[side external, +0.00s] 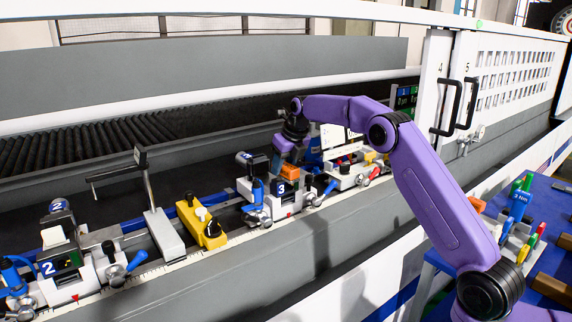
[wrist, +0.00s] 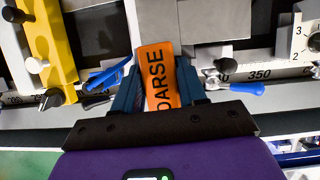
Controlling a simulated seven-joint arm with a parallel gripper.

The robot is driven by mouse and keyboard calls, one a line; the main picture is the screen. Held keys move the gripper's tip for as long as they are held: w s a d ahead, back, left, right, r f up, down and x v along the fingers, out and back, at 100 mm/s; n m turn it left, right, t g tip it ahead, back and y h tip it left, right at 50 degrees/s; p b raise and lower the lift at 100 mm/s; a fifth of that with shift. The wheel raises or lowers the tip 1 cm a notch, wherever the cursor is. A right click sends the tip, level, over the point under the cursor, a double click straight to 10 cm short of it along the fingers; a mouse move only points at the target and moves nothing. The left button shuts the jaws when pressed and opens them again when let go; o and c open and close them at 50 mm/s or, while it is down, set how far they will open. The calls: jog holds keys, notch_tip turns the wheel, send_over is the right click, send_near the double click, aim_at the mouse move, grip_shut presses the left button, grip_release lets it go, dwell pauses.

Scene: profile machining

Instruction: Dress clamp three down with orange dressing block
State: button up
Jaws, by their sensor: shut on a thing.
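My gripper (side external: 287,148) is shut on the orange dressing block (wrist: 159,75), with a finger on each side of it in the wrist view (wrist: 160,88). The block's face has black lettering; "OARSE" shows and its start is covered by my gripper. In the side view the orange block (side external: 293,170) is just above clamp three (side external: 283,187), the unit marked "3" with blue-handled levers. I cannot tell whether the block touches the clamp. Grey metal surfaces lie beyond the block in the wrist view.
A yellow block (side external: 201,222) with a black knob stands left of clamp three; it also shows in the wrist view (wrist: 48,45). Clamp two (side external: 62,262) is at far left. Another clamp unit (side external: 352,170) with a red-handled lever stands close on the right. A blue table (side external: 545,225) holds tools.

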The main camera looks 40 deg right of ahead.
aim_at(275, 179)
jog(key=shift+a+f, duration=0.1)
jog(key=shift+a, duration=0.05)
jog(key=shift+a, duration=1.4)
jog(key=shift+d, duration=0.7)
jog(key=shift+d+f, duration=0.2)
jog(key=shift+d, duration=0.75)
jog(key=shift+s+d, duration=0.1)
jog(key=shift+d, duration=1.5)
